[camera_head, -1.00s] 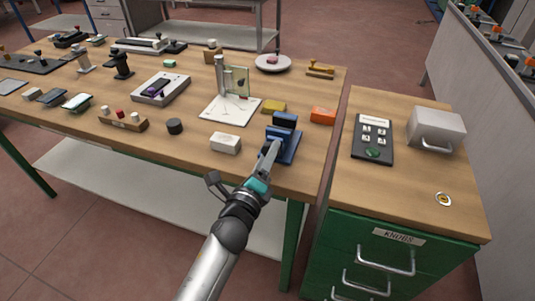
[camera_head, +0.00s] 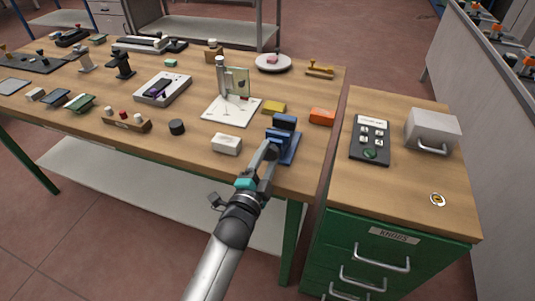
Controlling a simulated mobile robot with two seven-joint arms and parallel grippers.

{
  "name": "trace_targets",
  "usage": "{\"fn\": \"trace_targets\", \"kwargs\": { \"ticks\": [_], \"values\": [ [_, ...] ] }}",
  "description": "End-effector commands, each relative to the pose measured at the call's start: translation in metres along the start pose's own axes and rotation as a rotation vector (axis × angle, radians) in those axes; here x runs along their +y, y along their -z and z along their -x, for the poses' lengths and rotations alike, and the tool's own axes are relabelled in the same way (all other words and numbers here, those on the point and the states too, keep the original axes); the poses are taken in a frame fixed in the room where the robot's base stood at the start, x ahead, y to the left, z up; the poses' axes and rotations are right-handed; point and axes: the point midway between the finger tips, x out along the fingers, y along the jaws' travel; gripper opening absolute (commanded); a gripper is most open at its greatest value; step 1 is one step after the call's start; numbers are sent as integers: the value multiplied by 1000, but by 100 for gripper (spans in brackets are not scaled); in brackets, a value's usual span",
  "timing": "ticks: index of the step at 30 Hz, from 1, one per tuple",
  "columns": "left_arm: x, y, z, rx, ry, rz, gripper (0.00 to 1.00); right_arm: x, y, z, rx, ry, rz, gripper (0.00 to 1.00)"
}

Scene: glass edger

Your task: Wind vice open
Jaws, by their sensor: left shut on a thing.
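The blue vice (camera_head: 287,145) stands near the front right edge of the wooden workbench, with two upright blue jaws on a blue base. A gap shows between the jaws. My left gripper (camera_head: 268,152) reaches in from below, at the near side of the vice. Its fingers are shut at the vice's front end, where the handle would be; the handle itself is hidden by the fingers and too small to make out. My right gripper is not in the picture.
A white block (camera_head: 226,144) lies left of the vice, a yellow block (camera_head: 273,108) behind it and an orange box (camera_head: 322,116) to its right. A white stand with a glass plate (camera_head: 233,107) is behind left. A green drawer cabinet (camera_head: 340,255) stands right, beyond a narrow gap.

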Motion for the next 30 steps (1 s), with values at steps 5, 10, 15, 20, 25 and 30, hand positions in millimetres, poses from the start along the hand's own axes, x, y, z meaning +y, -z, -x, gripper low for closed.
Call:
{"fn": "trace_targets", "kwargs": {
  "ticks": [5, 10, 15, 20, 25, 30],
  "values": [
    [0, 1, 0, -1, -3, 170, 0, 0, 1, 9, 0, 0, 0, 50],
    [0, 1, 0, -1, -3, 331, 0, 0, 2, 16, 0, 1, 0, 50],
    [0, 1, 0, -1, -2, 493, 0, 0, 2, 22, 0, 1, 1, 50],
    [0, 1, 0, -1, -2, 645, 0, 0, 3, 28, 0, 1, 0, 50],
    [0, 0, 0, -2, -2, 805, 0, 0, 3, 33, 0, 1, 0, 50],
    [0, 0, 0, 0, -2, 966, 0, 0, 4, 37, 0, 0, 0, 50]
  ]
}}
